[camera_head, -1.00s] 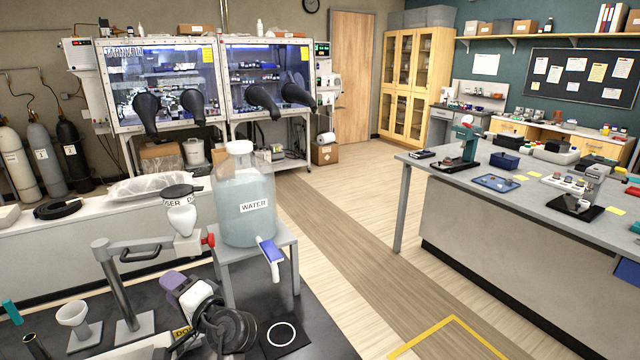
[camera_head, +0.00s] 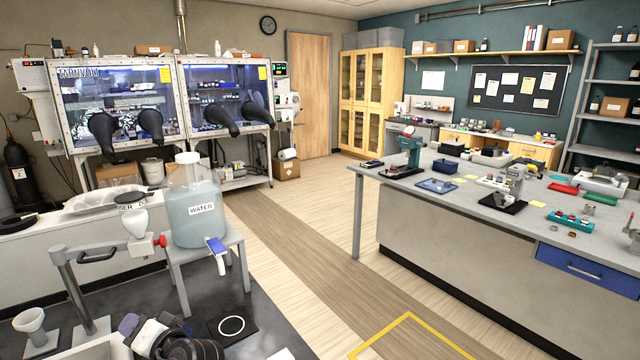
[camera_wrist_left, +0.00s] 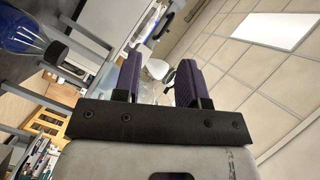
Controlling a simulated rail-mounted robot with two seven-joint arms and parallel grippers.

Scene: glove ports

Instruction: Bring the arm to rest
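My left gripper (camera_head: 132,324) shows at the bottom left of the head view, low over the dark bench, with purple finger pads. In the left wrist view my left gripper (camera_wrist_left: 157,78) has its two purple fingers apart with nothing between them. My left arm's dark and white wrist parts hide some of the bench below. My right gripper is in neither view.
The water bottle (camera_head: 197,217) stands on a grey stand behind the gripper. A dispenser on a metal post (camera_head: 75,292) and a white funnel (camera_head: 30,322) are close by. A black mat with a white ring (camera_head: 231,326) lies right of the gripper. The floor beyond is clear.

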